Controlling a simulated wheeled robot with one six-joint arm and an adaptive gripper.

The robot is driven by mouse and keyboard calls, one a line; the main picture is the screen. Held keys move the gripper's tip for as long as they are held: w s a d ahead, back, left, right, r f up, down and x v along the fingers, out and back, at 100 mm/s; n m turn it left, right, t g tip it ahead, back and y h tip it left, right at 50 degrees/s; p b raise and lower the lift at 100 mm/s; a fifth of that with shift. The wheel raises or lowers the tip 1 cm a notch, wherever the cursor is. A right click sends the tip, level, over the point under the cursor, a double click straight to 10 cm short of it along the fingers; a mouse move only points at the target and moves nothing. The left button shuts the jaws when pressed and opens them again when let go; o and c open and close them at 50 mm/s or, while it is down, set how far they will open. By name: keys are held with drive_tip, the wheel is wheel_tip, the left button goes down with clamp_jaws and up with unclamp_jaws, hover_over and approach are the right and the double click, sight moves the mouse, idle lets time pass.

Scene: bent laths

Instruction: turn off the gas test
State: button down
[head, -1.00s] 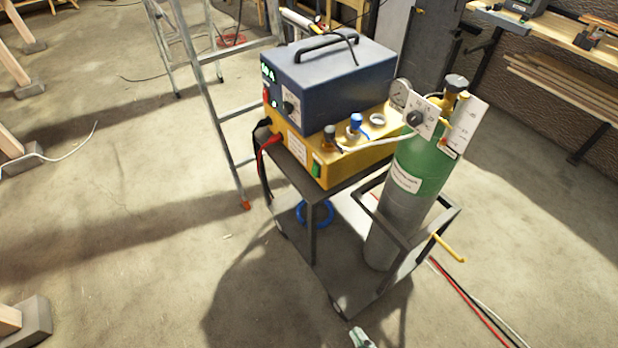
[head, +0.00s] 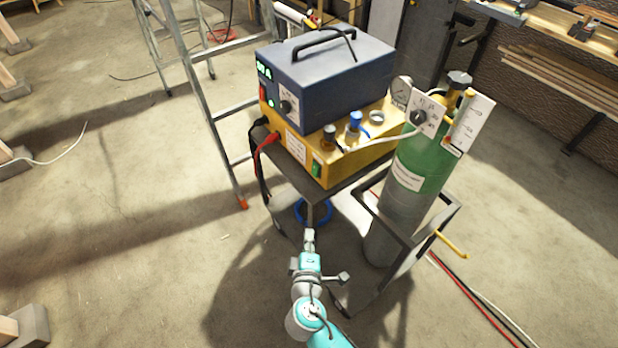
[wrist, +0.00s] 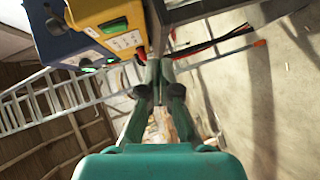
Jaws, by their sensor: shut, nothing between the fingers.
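A yellow unit (head: 345,155) stands on a dark cart, under a blue-grey welder box (head: 325,75). A green switch (head: 317,168) is on the yellow unit's front corner. A blue knob (head: 354,122) and a dark knob are on its top. A green and grey gas cylinder (head: 405,190) stands at the right of the cart, with a gauge (head: 401,92), a round dial (head: 418,117) and a dark top valve (head: 459,78). My gripper (head: 309,238) is shut and empty, in front of the cart and below the yellow unit. In the wrist view its fingers (wrist: 158,72) are together, near the yellow unit (wrist: 115,22).
A metal stepladder (head: 215,105) stands close behind the cart's left side. Red and black cables (head: 266,150) hang at the unit's left. The floor at left is open.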

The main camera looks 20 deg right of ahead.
sight(315, 170)
drive_tip(key=w+a+r+h, duration=0.2)
drive_tip(key=w+r, duration=0.3)
drive_tip(key=w, duration=0.1)
drive_tip(key=shift+a+r+t, duration=0.15)
drive_tip(key=shift+a+t, duration=0.2)
drive_tip(key=shift+t, duration=0.05)
drive_tip(key=shift+w, duration=0.1)
drive_tip(key=x, duration=0.4)
drive_tip(key=d+x, duration=0.1)
drive_tip(key=x, duration=0.2)
drive_tip(key=s+d+x, duration=0.1)
drive_tip(key=x, duration=0.3)
drive_tip(key=shift+w+d, duration=0.2)
drive_tip(key=shift+w, duration=0.15)
drive_tip(key=shift+w+d, duration=0.2)
drive_tip(key=shift+d, duration=0.4)
